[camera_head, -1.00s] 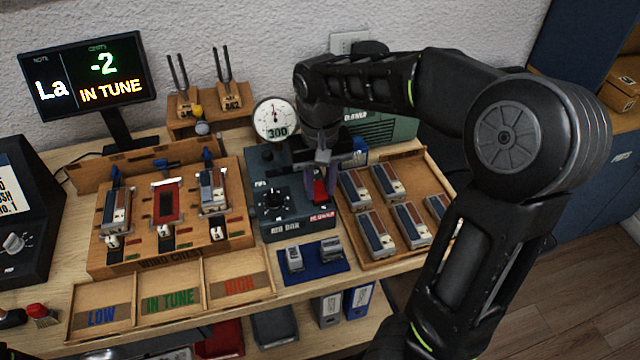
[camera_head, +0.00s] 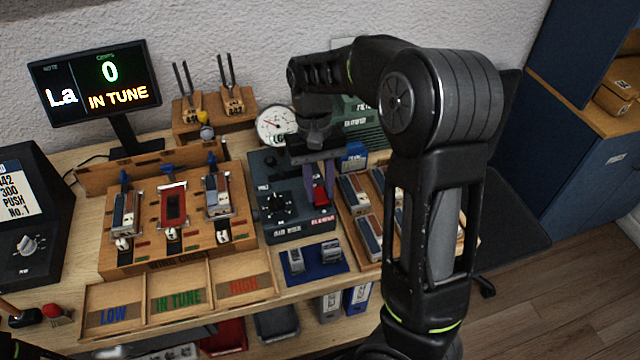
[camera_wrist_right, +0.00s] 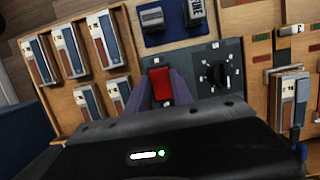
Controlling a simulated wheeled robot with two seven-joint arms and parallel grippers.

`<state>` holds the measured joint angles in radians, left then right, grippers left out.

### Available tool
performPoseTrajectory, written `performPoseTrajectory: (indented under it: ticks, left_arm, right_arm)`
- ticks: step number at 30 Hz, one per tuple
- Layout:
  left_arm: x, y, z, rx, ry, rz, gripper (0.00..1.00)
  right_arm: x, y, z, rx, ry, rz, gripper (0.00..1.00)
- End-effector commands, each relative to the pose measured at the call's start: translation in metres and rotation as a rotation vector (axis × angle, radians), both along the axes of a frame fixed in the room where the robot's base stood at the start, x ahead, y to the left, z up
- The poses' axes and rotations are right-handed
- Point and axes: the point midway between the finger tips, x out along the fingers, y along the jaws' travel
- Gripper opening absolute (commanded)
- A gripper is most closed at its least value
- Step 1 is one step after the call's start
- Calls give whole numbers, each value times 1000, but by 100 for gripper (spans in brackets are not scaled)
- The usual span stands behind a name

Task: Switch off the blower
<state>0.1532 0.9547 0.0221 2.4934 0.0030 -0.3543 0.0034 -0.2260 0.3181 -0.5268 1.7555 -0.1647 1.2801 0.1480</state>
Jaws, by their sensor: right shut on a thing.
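The blower switch is a red rocker (camera_head: 320,199) on the dark air box (camera_head: 284,236), above a red label. In the right wrist view the red switch (camera_wrist_right: 160,86) stands between two purple fingers. My right gripper (camera_head: 317,186) points down at it and is shut on it, with a finger on each side. The switch's tilt is hard to tell. A black dial (camera_head: 275,205) sits left of the switch. My left gripper is not in view.
A wind chest (camera_head: 150,258) with several reed blocks stands left of the air box. A blue mat (camera_head: 318,272) with two small grey pieces lies in front. A tray of reed blocks is right, partly behind my arm. The monitor (camera_head: 95,90) reads La, 0, IN TUNE.

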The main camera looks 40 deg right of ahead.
Motion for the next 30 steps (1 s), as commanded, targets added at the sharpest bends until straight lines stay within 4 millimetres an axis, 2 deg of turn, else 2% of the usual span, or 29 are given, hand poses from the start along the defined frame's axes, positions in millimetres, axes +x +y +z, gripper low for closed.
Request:
performPoseTrajectory:
  ticks: [2,3,10,18,22,26,30]
  left_arm:
    - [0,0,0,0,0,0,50]
    - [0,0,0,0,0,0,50]
    - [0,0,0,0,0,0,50]
    - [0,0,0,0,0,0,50]
    - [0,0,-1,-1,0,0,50]
    - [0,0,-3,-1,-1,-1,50]
    - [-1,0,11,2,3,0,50]
  right_arm:
    - [1,0,1,-1,-3,0,0]
    - [1,0,1,-1,-3,0,30]
    - [0,0,1,-1,-2,0,49]
    - [0,0,1,-1,-2,0,49]
    - [3,-1,8,-1,-3,0,49]
    - [7,-2,25,-1,-6,0,49]
    - [13,-4,54,-1,-4,0,49]
